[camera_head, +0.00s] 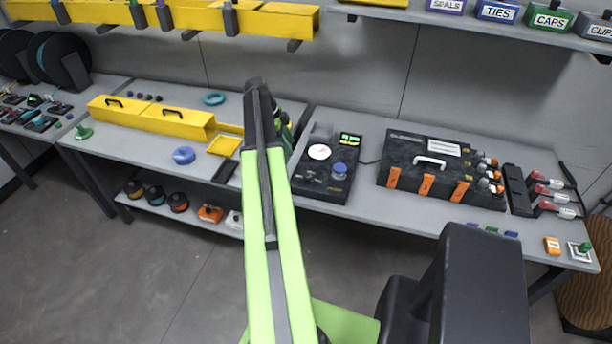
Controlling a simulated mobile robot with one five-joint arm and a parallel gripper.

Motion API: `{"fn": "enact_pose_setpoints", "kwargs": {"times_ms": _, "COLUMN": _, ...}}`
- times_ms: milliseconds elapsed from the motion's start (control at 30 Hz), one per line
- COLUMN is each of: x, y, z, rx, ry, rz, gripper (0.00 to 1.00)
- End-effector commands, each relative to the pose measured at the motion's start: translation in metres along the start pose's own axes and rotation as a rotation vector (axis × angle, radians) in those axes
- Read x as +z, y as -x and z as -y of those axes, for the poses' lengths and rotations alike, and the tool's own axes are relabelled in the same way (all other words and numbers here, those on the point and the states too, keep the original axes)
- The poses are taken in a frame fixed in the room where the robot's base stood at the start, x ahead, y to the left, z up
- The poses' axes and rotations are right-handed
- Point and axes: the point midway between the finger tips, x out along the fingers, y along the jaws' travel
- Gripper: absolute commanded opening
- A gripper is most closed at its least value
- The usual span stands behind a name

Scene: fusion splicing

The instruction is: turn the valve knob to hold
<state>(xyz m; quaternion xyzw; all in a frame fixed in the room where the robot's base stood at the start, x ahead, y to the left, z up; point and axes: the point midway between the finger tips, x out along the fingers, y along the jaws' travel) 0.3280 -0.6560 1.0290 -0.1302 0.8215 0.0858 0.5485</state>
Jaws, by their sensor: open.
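The valve knob appears to be the blue round knob (340,168) on a black panel box (318,186), which stands on the bench right of my arm. A white round gauge (319,151) and a small lit green display (350,139) are on the same box. The knob is in plain sight, but I cannot read any marks around it or tell its setting. My green and black arm rises through the middle of the view, left of the box. I cannot make out my gripper's fingers, and nothing is seen touching the knob.
A black case (442,168) with orange latches stands right of the box. A labelled-bin shelf (519,28) hangs above.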

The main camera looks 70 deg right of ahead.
Motion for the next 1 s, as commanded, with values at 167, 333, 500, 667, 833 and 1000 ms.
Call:
{"fn": "enact_pose_setpoints", "kwargs": {"times_ms": 167, "x": 0.002, "y": -0.012, "z": -0.001, "rx": 0.000, "ry": 0.003, "rz": 0.001, "gripper": 0.51}}
{"fn": "enact_pose_setpoints", "kwargs": {"times_ms": 333, "x": 0.005, "y": -0.041, "z": -0.001, "rx": 0.000, "ry": 0.005, "rz": 0.001, "gripper": 0.51}}
{"fn": "enact_pose_setpoints", "kwargs": {"times_ms": 500, "x": 0.005, "y": -0.080, "z": -0.001, "rx": 0.000, "ry": 0.004, "rz": 0.001, "gripper": 0.51}}
{"fn": "enact_pose_setpoints", "kwargs": {"times_ms": 667, "x": 0.006, "y": -0.116, "z": -0.001, "rx": 0.000, "ry": 0.005, "rz": 0.001, "gripper": 0.51}}
{"fn": "enact_pose_setpoints", "kwargs": {"times_ms": 833, "x": 0.005, "y": -0.153, "z": -0.001, "rx": -0.001, "ry": 0.004, "rz": 0.002, "gripper": 0.51}}
{"fn": "enact_pose_setpoints", "kwargs": {"times_ms": 1000, "x": 0.003, "y": -0.174, "z": -0.001, "rx": 0.000, "ry": 0.005, "rz": 0.002, "gripper": 0.51}}
